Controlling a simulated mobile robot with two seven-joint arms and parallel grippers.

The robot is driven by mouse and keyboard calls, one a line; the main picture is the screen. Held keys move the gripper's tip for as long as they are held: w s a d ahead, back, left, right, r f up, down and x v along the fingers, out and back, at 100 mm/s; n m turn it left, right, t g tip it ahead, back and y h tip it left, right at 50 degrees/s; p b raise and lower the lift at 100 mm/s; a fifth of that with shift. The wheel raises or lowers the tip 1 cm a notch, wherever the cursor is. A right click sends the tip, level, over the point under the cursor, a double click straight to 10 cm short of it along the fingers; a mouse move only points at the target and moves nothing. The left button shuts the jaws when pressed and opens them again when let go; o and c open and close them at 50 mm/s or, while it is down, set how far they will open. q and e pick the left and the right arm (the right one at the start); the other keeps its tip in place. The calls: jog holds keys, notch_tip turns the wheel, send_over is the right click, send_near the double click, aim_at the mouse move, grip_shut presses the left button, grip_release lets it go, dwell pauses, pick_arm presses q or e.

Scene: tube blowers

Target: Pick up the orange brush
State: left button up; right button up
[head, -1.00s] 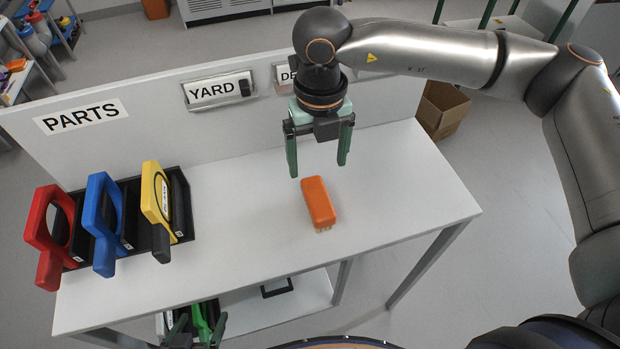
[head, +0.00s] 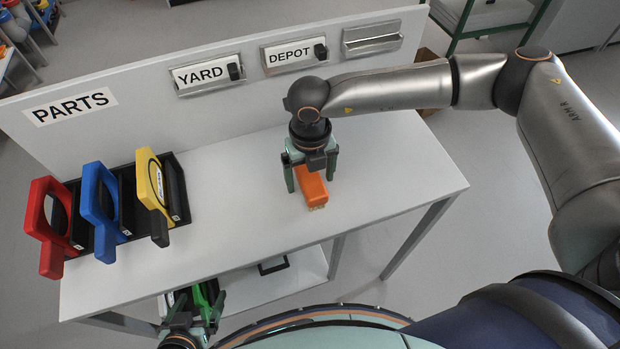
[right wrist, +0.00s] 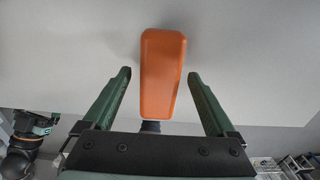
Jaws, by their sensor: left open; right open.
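The orange brush (head: 313,190) lies on the white table top, right of the middle, with pale bristles showing at its near end. My right gripper (head: 310,188) is open over the brush, with one finger on each side of it in the head view. In the right wrist view the brush (right wrist: 161,75) extends between and beyond the two open fingertips (right wrist: 160,75), with a gap on both sides. I cannot tell how far above the table the fingertips are. My left gripper (head: 197,308) is low at the bottom of the head view, apart from the brush, in front of the table's lower shelf.
A black rack (head: 178,190) at the table's left holds red (head: 48,225), blue (head: 100,205) and yellow (head: 152,190) handled items. A back panel carries PARTS (head: 70,106), YARD (head: 205,74) and DEPOT (head: 290,55) labels. The table top between rack and brush is clear.

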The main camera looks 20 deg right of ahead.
jog(key=shift+f, duration=0.2)
grip_shut()
dwell(0.6)
